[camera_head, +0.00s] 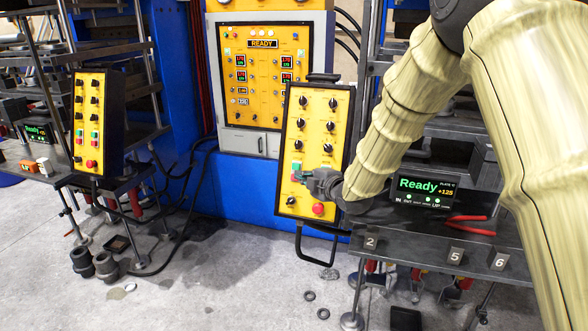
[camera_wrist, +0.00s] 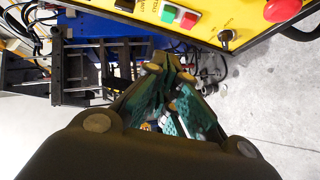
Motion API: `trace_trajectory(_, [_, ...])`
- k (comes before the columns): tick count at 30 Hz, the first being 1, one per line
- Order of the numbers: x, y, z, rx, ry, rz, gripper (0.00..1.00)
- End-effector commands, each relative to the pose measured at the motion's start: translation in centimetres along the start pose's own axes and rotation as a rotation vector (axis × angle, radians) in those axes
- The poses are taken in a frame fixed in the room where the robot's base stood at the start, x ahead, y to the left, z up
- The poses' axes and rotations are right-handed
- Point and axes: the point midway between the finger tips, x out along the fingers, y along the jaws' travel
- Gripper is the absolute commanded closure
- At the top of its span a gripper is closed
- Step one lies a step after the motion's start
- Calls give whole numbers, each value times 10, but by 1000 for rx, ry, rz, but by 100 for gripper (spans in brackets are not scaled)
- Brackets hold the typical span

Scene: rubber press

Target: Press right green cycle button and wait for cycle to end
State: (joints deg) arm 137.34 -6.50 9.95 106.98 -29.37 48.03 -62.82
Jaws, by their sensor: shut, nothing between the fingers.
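The right control box (camera_head: 325,115) is a yellow panel in a black frame with several black knobs. Its green button (camera_head: 296,166) shows just above my gripper (camera_head: 300,177) in the head view. A red mushroom button (camera_head: 318,209) sits lower on the panel. In the wrist view the green button (camera_wrist: 168,13), a red square button (camera_wrist: 188,18) and the red mushroom button (camera_wrist: 282,8) line the top edge. My gripper (camera_wrist: 168,66) is shut and empty, with its tips below the panel edge in that picture. I cannot tell whether it touches the panel. The right display (camera_head: 425,188) reads Ready.
A second yellow control box (camera_head: 90,120) stands at the left, with its own Ready display (camera_head: 37,132). The main cabinet (camera_head: 262,75) behind also reads READY. A red-handled tool (camera_head: 468,225) lies on the right press table (camera_head: 430,243). Cables and black rings lie on the floor.

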Motion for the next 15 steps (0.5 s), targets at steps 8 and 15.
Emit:
trace_trajectory(8, [35, 2, 0, 1, 0, 0, 100])
trace_trajectory(15, [66, 2, 0, 2, 0, 0, 100])
